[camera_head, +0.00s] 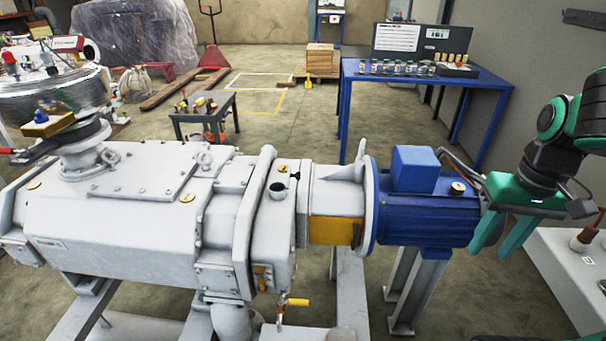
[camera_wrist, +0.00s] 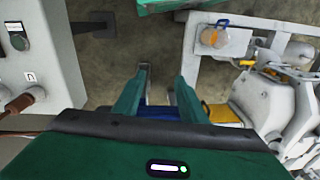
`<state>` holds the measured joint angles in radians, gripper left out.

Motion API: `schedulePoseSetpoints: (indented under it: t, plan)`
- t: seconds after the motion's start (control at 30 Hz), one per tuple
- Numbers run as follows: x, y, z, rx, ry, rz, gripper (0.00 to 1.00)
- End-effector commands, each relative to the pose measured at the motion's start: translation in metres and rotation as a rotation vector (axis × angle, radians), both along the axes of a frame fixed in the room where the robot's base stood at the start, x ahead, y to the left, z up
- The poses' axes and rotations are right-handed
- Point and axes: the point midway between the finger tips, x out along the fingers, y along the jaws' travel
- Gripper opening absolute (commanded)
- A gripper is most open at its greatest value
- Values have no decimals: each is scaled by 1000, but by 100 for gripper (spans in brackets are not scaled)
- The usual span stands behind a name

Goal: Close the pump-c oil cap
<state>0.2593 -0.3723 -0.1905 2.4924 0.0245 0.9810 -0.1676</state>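The pale grey pump (camera_head: 130,205) fills the left and middle of the head view. My gripper (camera_head: 500,250) is at the right, beyond the blue motor (camera_head: 430,205), pointing down, well apart from these fittings. Its green fingers are spread and empty; they also show in the wrist view (camera_wrist: 160,90).
Behind are a blue table (camera_head: 490,80) with several small jars and a small tool table (camera_head: 205,105). Open floor lies between them.

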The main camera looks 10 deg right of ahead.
Motion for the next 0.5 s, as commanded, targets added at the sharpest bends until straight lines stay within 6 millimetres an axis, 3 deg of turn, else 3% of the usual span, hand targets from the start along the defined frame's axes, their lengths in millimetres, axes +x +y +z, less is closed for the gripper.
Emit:
schedulePoseSetpoints:
  t: [0.2, 0.5]
  plan:
    - [98, 32, -12, 82, -101, 409, 38]
    - [212, 105, -34, 272, -341, 920, 38]
